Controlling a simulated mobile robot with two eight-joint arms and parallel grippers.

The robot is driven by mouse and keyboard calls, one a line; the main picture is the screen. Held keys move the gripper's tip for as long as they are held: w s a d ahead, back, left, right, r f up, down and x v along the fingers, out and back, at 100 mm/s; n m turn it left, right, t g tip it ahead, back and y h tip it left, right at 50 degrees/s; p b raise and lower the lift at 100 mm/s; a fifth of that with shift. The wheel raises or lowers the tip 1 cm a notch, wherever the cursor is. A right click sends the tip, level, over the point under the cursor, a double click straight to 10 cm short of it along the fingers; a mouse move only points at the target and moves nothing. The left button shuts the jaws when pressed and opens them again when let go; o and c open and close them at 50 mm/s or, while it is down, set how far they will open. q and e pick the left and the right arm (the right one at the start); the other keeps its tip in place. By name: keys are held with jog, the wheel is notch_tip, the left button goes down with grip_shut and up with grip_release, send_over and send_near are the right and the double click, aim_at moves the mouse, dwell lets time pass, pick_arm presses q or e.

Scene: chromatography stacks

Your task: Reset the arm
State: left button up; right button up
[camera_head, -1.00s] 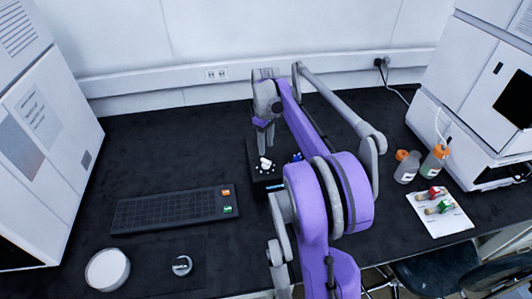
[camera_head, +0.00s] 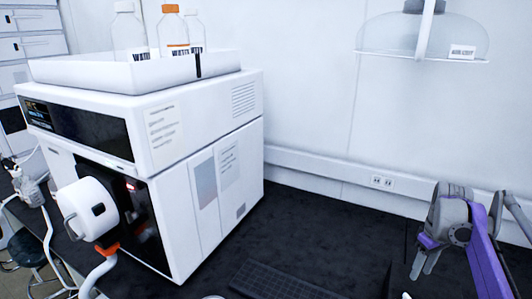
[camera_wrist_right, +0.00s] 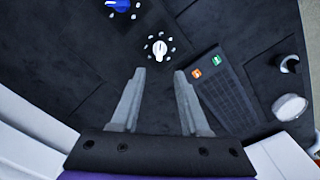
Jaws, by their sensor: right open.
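My right arm, purple and grey, stands at the right edge of the head view. Its gripper (camera_head: 425,263) points down above the black bench, open, with nothing between the fingers. The right wrist view also shows the two grey fingers (camera_wrist_right: 159,72) apart and empty. Beyond them in that view is a white knob (camera_wrist_right: 159,48) ringed by white dots, with a blue knob (camera_wrist_right: 118,4) farther off. The fingers do not appear to touch either knob. My left gripper is in neither view.
A large white instrument (camera_head: 210,190) fills the left of the head view, topped by a tray (camera_head: 100,70) of bottles. A keyboard (camera_head: 275,282) lies on the bench, also in the wrist view (camera_wrist_right: 226,95).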

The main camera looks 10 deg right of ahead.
jog(key=s+a+f+t+p, duration=0.1)
jog(key=s+a+f+t, duration=0.15)
jog(key=a, duration=1.05)
jog(key=s+a+f+t+p, duration=0.1)
jog(key=s+a, duration=0.2)
jog(key=a, duration=0.9)
jog(key=s+a+f+m+t, duration=0.1)
jog(key=s+a+f+t, duration=0.1)
jog(key=s+a+f, duration=0.3)
jog(key=s+a, duration=0.2)
jog(key=a, duration=0.1)
jog(key=shift+s+a+f, duration=0.2)
jog(key=shift+s+f, duration=0.05)
jog(key=shift+s, duration=0.05)
